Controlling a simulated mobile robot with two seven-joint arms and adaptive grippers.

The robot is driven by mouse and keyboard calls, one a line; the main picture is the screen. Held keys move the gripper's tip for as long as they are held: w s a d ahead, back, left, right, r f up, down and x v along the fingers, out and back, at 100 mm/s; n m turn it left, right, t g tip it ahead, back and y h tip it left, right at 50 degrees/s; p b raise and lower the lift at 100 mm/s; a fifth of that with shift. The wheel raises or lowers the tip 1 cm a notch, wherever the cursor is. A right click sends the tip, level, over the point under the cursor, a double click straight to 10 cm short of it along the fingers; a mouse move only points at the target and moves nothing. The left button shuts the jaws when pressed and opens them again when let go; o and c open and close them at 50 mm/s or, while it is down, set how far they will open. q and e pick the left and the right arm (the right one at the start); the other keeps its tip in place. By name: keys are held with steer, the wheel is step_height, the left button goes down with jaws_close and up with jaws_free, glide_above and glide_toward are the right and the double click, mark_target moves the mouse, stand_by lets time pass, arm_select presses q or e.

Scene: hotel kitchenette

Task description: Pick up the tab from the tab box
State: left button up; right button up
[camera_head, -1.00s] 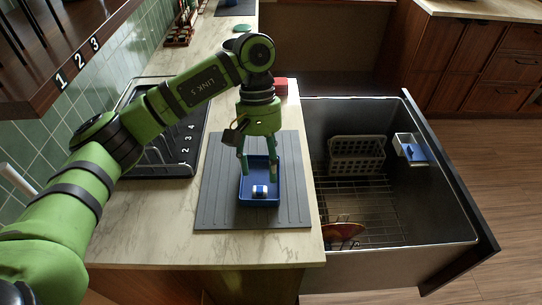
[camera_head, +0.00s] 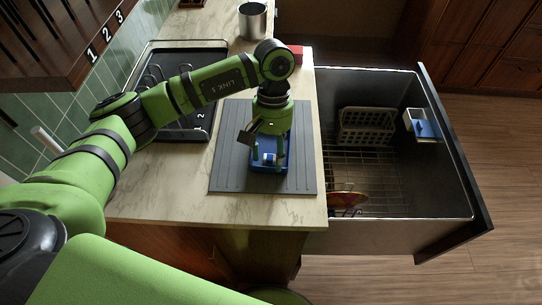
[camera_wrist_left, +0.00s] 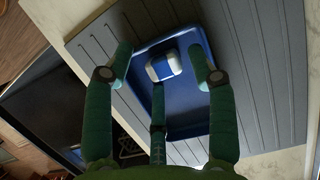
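The tab (camera_wrist_left: 164,65) is a small blue and white block lying in the blue tab box (camera_wrist_left: 195,110), near one end. In the head view the tab (camera_head: 269,157) shows between my fingers, and the box (camera_head: 285,166) sits on a grey ribbed mat. My left gripper (camera_wrist_left: 165,60) is open above the box. Its fingers stand apart on either side of the tab and do not visibly touch it. My left gripper (camera_head: 268,163) hides part of the box in the head view. My right gripper is in neither view.
The grey mat (camera_head: 230,170) lies on a marble counter (camera_head: 165,200). A black tray (camera_head: 185,125) is to the left, and a metal pot (camera_head: 252,22) stands behind.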

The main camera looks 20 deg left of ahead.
arm_select(q)
steer(key=shift+s+f, duration=0.1)
steer(key=shift+s, duration=0.15)
steer(key=c, duration=0.4)
steer(key=shift+o, duration=0.2)
steer(key=shift+a+f, duration=0.1)
steer(key=shift+a, duration=0.05)
steer(key=shift+b+v, duration=0.65)
steer(key=shift+v, duration=0.1)
steer(key=w+r+b, duration=0.1)
steer(key=r, duration=0.1)
steer(key=w+r+b, duration=0.1)
steer(key=shift+w+a+r, duration=0.15)
steer(key=shift+a+r, duration=0.1)
steer(key=shift+r, duration=0.15)
steer(key=shift+w+a+r+b, duration=0.4)
steer(key=shift+w+r, duration=0.6)
steer(key=shift+w, duration=0.5)
steer(key=shift+w+a+r+b, duration=0.4)
steer(key=shift+w+r, duration=0.6)
steer(key=shift+w, duration=0.5)
steer(key=shift+w+a+r+b, duration=0.35)
steer(key=shift+w+r, duration=0.7)
steer(key=shift+w, duration=0.45)
